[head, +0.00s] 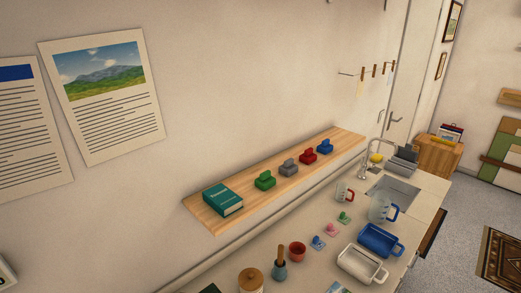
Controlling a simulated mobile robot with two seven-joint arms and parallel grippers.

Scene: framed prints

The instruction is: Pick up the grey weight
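The grey weight (288,168) sits on a wooden wall shelf (234,220), between a green weight (265,181) on its left and a red weight (307,157) on its right. A blue weight (324,147) stands further right in the same row. The grey weight looks like a low block with a raised part on top, and nothing covers it. Neither of my grippers shows in the head view.
A teal book (222,200) lies at the shelf's left end. Below, the counter holds a red cup (297,251), a white dish (361,264), a blue dish (380,240) and a glass jug (382,207) near the sink (394,188). Open floor lies at the right.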

